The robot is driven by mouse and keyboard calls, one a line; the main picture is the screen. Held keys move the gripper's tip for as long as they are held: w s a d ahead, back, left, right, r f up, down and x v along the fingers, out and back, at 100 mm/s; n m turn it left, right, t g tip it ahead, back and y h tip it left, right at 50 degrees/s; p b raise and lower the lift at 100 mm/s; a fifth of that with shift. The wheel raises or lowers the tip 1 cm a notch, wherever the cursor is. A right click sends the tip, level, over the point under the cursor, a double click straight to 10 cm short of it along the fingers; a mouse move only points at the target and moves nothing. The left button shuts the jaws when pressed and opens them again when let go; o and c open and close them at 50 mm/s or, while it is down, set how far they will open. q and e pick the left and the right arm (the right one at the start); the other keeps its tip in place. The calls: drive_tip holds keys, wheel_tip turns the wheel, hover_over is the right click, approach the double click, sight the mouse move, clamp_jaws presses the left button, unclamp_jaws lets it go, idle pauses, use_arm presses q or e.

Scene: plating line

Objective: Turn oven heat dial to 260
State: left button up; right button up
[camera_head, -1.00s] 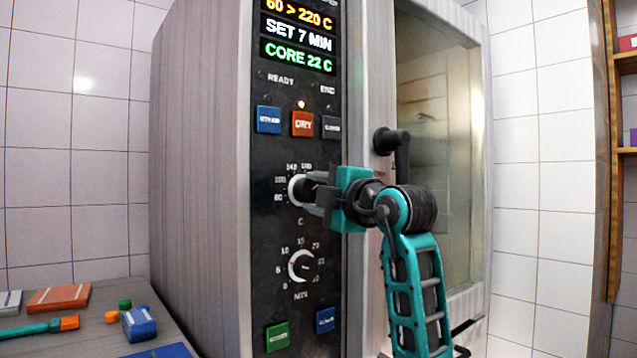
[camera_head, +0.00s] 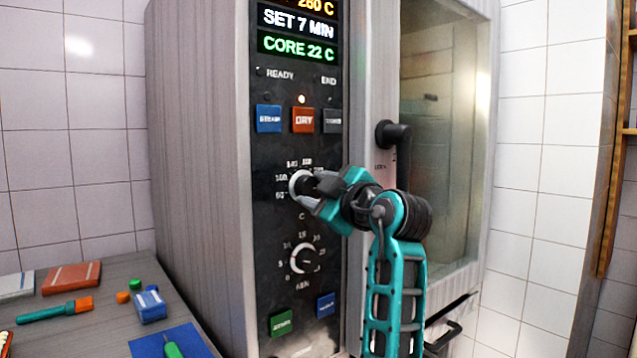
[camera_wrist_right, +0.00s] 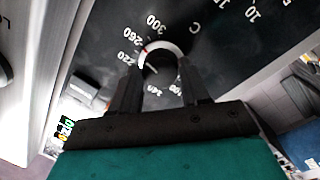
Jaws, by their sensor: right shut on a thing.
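The oven heat dial (camera_head: 301,184) is the upper round knob on the oven's dark control panel (camera_head: 268,225), marked C. My right gripper (camera_head: 318,184) is shut on the dial and turned at a tilt, covering the right part of its scale. In the right wrist view the dial (camera_wrist_right: 160,53) sits between the two fingers, with a red mark near its upper left, close to 260. The display (camera_head: 296,30) reads 260 C on its top line, which is cut off at the picture's edge. My left gripper is not in view.
The time dial (camera_head: 304,259) sits just below, marked MIN. Steam, dry and other buttons (camera_head: 303,120) lie above, a green button (camera_head: 281,323) below. The door handle (camera_head: 392,136) stands out right of the panel. A counter (camera_head: 105,297) at the left holds small items.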

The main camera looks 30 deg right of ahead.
idle(0.4)
drive_tip(key=o, duration=1.1)
drive_tip(key=shift+c, duration=0.2)
drive_tip(key=shift+s, duration=0.1)
drive_tip(key=s, duration=1.2)
drive_tip(key=shift+s+a, duration=0.15)
drive_tip(key=shift+s, duration=0.25)
drive_tip(key=shift+f, duration=0.1)
